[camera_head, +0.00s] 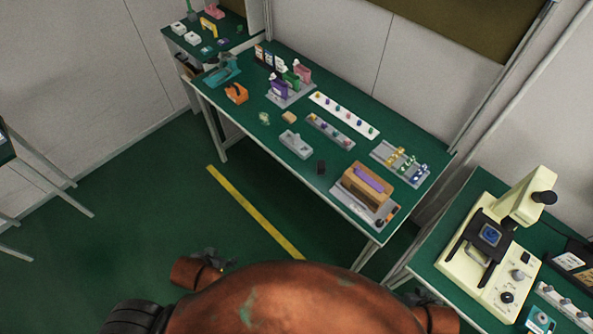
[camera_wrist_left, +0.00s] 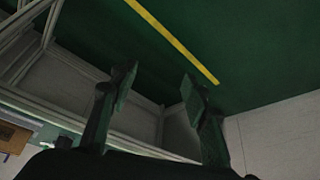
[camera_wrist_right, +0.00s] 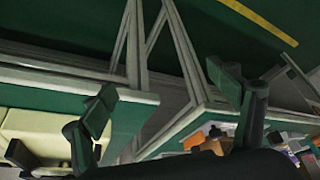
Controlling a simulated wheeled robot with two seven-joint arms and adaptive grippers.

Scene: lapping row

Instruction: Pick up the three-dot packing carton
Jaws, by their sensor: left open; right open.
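I cannot pick out a carton with three dots; markings on the table's items are too small to read. A brown box (camera_head: 353,184) with a purple piece (camera_head: 370,180) on top stands at the near right end of the green-topped table. Purple (camera_head: 279,88), green (camera_head: 291,79) and pink (camera_head: 303,72) upright items stand in a grey holder toward the back left. My left gripper (camera_wrist_left: 158,84) is open and empty over the floor, away from the table.
The green-topped table (camera_head: 262,122) also carries an orange item (camera_head: 236,93), a white strip of small parts (camera_head: 344,115) and a grey tray (camera_head: 296,144). A cream microscope (camera_head: 477,270) stands on a bench at right. Floor with a yellow line (camera_head: 252,210) is clear.

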